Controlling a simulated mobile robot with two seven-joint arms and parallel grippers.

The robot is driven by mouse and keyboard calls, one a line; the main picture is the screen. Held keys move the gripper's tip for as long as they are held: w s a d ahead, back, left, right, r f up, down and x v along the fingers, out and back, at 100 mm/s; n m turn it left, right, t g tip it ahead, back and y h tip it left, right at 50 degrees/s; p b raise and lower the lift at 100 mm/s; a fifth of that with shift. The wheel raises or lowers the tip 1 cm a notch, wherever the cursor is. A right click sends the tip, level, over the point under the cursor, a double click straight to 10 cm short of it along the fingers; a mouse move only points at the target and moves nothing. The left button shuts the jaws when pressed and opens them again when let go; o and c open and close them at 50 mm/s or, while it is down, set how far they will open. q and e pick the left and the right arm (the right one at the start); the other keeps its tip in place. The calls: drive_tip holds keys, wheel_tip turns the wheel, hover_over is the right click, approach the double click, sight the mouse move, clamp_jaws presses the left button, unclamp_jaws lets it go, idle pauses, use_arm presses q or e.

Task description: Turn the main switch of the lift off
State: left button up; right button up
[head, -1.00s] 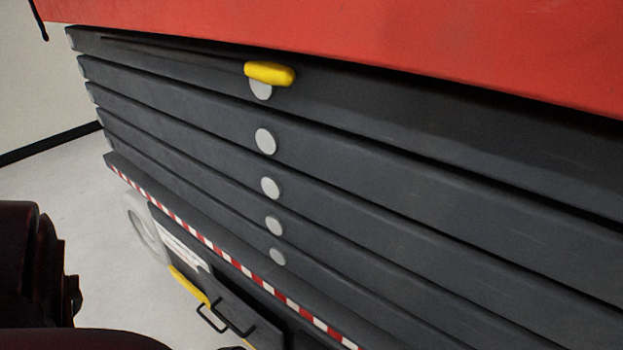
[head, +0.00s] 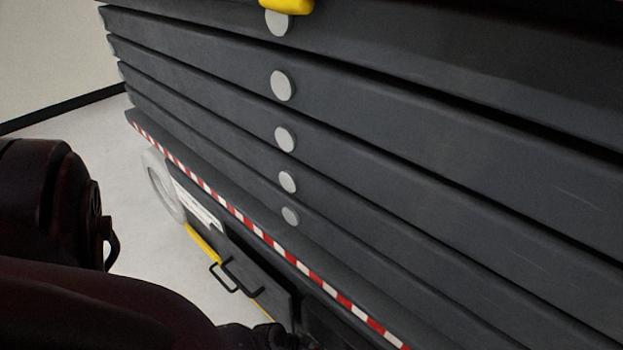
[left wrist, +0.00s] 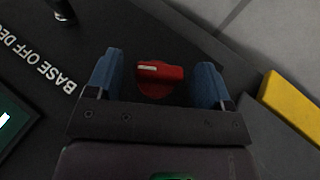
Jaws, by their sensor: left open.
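The main switch is a red rotary knob (left wrist: 160,78) with a pale mark on its handle, on a dark panel in the left wrist view. My left gripper (left wrist: 161,76) is open, with one blue finger on each side of the knob. I cannot tell whether the fingers touch it or how deep they reach around it. The lift (head: 400,150) fills much of the head view with its dark stacked beams. The knob and the left gripper's fingers do not show in the head view. My right gripper is not in view.
White lettering reading "BASE OFF DE..." (left wrist: 38,62) is left of the knob. A yellow part (left wrist: 290,105) is at the right. In the head view, a red-white striped edge (head: 250,227), a black handle (head: 235,278) and a wheel (head: 163,186) are low on the lift. Floor shows at left.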

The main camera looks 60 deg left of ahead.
use_arm(q)
drive_tip(key=c, duration=0.9)
drive_tip(key=shift+h, duration=0.4)
drive_tip(key=shift+a+f+n+t+h, duration=0.1)
drive_tip(key=shift+n+t+h, duration=0.35)
drive_tip(key=shift+h, duration=0.75)
drive_tip(key=shift+a+n+t+h, duration=0.1)
drive_tip(key=shift+n+t+h, duration=0.15)
drive_tip(key=shift+t+h, duration=0.65)
drive_tip(key=shift+f+h, duration=0.1)
drive_tip(key=shift+h, duration=0.6)
